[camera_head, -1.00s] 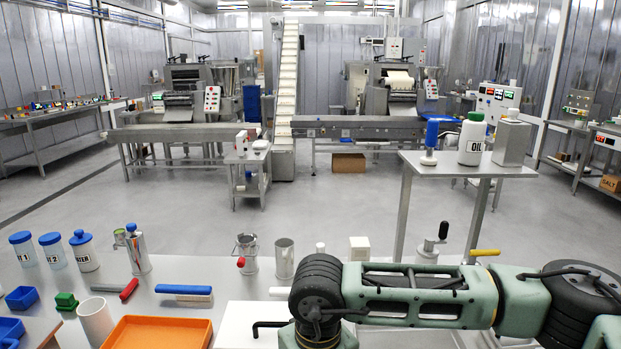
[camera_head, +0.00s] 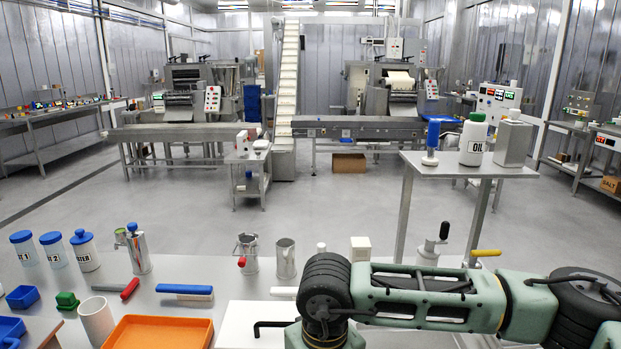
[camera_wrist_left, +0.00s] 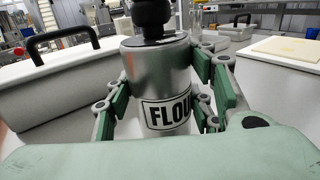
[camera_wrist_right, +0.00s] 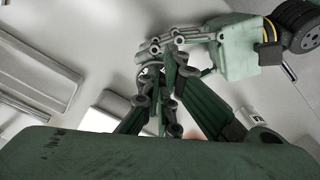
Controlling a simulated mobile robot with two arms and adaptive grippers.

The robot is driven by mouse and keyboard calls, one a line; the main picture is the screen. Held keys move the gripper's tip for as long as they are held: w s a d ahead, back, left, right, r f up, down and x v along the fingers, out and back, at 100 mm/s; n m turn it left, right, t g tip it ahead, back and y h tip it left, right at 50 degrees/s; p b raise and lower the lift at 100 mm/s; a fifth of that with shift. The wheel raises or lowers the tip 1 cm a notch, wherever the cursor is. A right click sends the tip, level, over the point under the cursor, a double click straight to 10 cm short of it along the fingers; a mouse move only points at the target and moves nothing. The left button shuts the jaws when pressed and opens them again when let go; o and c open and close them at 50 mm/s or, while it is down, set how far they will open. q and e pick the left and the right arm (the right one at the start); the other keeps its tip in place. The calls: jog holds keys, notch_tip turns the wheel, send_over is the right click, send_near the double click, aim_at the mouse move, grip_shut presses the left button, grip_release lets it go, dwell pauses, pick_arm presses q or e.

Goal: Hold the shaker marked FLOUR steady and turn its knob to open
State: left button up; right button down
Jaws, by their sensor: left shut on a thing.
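The shaker marked FLOUR (camera_wrist_left: 165,112) is a metal cylinder with a black knob (camera_wrist_left: 152,12) on top, upright in the left wrist view. My left gripper (camera_wrist_left: 165,95) is shut around its body, one finger on each side of the label. I cannot make out the knob there. The shaker does not show clearly in the head view, where my right arm (camera_head: 420,290) crosses the front.
An orange tray (camera_head: 160,332), a brush (camera_head: 185,290) and lidded jars (camera_head: 84,252) lie on the table's left. A side stand (camera_head: 420,165) holds an OIL bottle (camera_head: 474,140).

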jog(key=shift+s+d+f, duration=0.15)
jog(key=shift+d+f, duration=0.35)
pick_arm(q)
jog(key=shift+w+f, duration=0.1)
jog(key=shift+f, duration=0.05)
pick_arm(e)
notch_tip(320, 180, up, 6)
jog(key=shift+r, duration=0.2)
jog(key=shift+a, duration=0.15)
pick_arm(q)
jog(key=shift+f, duration=0.1)
pick_arm(e)
jog(key=f, duration=0.5)
jog(key=shift+a+f, duration=0.25)
jog(key=shift+f, duration=0.05)
jog(key=shift+d+f, duration=0.1)
jog(key=shift+f, duration=0.2)
